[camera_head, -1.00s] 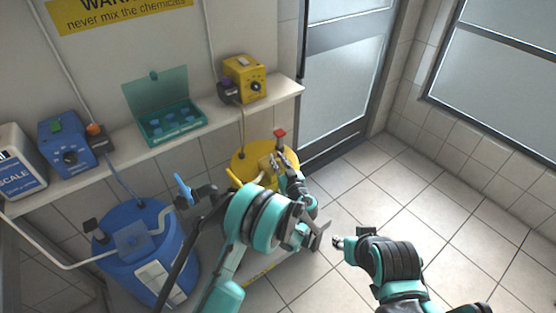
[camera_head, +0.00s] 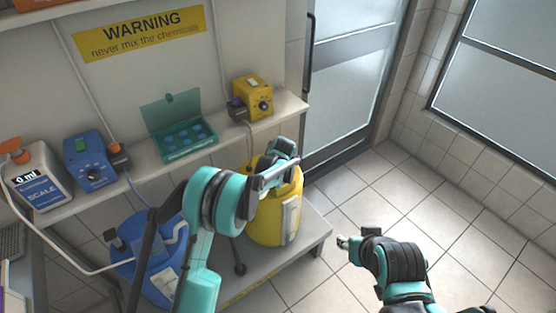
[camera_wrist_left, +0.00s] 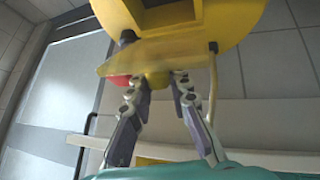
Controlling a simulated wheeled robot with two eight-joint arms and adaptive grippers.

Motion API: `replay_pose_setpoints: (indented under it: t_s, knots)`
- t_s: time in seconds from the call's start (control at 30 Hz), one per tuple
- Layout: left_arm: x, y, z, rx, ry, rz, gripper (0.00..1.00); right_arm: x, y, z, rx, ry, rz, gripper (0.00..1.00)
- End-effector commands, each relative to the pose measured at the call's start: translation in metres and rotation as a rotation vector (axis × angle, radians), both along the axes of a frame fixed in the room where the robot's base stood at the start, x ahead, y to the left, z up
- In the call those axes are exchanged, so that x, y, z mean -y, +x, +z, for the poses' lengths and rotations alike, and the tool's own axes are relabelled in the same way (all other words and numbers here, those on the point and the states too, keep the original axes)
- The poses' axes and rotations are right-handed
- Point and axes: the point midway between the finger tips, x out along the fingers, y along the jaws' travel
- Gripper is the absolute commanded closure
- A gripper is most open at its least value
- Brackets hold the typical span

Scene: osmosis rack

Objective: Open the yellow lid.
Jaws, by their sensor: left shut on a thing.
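The yellow barrel (camera_head: 267,225) stands on the low platform under the shelf. My left arm covers most of its top in the head view. In the left wrist view, the yellow lid (camera_wrist_left: 125,60) is a thin flap, tilted out from the yellow barrel body (camera_wrist_left: 235,15). My left gripper (camera_wrist_left: 160,80) is shut on the lid at its small yellow knob. The left fingertips are hidden in the head view. My right gripper (camera_head: 343,242) hangs above the floor to the right, apart from the barrel; its finger opening is too small to tell.
A blue barrel (camera_head: 150,262) stands left of the yellow one. Tiled floor (camera_head: 400,190) at the right is clear.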

Motion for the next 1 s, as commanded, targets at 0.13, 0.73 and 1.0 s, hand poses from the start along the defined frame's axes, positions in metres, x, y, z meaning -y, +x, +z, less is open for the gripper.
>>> replay_pose_setpoints:
  t_s: [0.13, 0.73, 1.0]
  knots:
    - [-0.009, 0.011, 0.005, -0.105, -0.077, 0.003, 1.0, 0.0, 0.0, 0.011, 0.0, 0.0, 0.0, 0.6]
    - [-0.022, 0.031, 0.0, -0.364, -0.266, 0.002, 1.0, 0.0, 0.0, 0.023, 0.0, 0.0, 0.0, 0.6]
    - [-0.023, 0.032, -0.001, -0.382, -0.278, 0.001, 1.0, 0.0, 0.0, 0.024, 0.0, 0.0, 0.0, 0.6]
